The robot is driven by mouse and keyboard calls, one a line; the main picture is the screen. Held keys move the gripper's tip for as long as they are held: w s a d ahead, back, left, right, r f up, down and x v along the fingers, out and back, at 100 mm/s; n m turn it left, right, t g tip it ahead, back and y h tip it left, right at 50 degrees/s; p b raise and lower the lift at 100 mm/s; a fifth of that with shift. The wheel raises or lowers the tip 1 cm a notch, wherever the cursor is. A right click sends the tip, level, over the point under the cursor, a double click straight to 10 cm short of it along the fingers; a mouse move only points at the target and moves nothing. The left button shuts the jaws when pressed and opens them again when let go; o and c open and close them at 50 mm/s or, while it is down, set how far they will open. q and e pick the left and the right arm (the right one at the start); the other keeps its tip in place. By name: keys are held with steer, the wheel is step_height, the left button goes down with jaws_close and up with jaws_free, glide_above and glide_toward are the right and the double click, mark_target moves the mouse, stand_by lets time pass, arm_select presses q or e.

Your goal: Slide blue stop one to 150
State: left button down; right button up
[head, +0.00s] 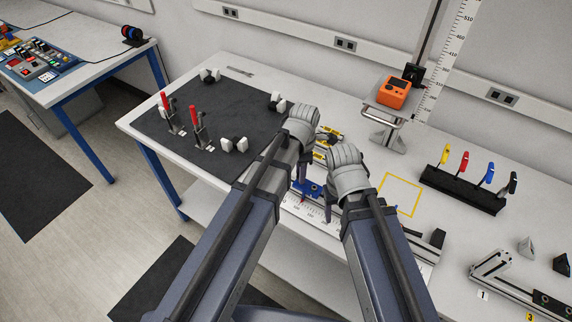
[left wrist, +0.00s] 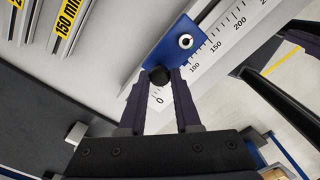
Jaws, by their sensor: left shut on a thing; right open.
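The blue stop (left wrist: 180,38) has a round metal screw on top and a black knob (left wrist: 160,76). It sits beside a white ruler (left wrist: 222,38) marked 0 to 250. In the left wrist view it lies beside the stretch near 100; its exact reading cannot be told. My left gripper (left wrist: 159,82) is shut at the stop, its fingertips on either side of the black knob. My right gripper (left wrist: 282,52) is open, to the right of the ruler.
Yellow labels, one reading 150 mm (left wrist: 69,22), lie beside the rail. A dark mat with red-handled clamps (head: 197,125) is to the left. A yellow outlined square (head: 400,194) and a black rack of coloured levers (head: 463,190) are to the right.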

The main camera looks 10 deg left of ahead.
mark_target(314, 188)
arm_select(q)
steer(key=d, duration=0.1)
steer(key=s+d, duration=0.1)
steer(key=d, duration=0.1)
steer(key=s+d, duration=0.1)
steer(key=shift+d, duration=0.25)
steer(key=c, duration=0.6)
jaws_free()
steer(key=shift+w, duration=0.1)
step_height(314, 188, up, 8)
steer(key=p, duration=0.7)
steer(key=shift+f+p, duration=0.1)
steer(key=shift+p, duration=0.3)
